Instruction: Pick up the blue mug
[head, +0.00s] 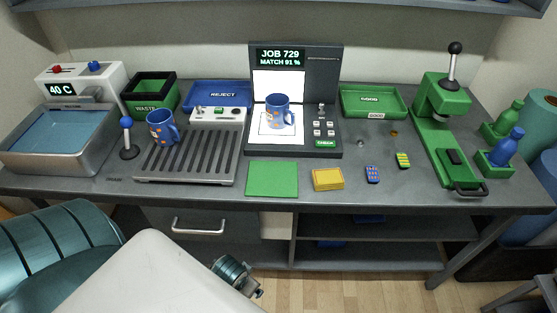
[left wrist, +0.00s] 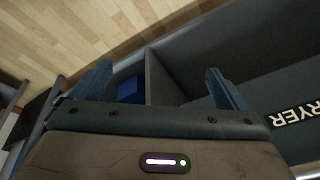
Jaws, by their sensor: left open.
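Another blue mug (head: 160,130) with orange marks stands at the back left of the slotted metal grille, beside the blue-knobbed lever. My left gripper (left wrist: 160,84) is open and empty, its two fingers wide apart. It is away from both mugs, in front of the bench, with the floor and a shelf compartment beyond it. Neither mug shows in the left wrist view. My right gripper is not in view.
The slotted grille (head: 190,166), green mat (head: 272,179) and yellow block (head: 328,179) lie toward the bench front. A water basin (head: 22,162) is at left; a green press (head: 441,110) stands at right. Reject (head: 205,92) and good (head: 392,99) trays flank the station.

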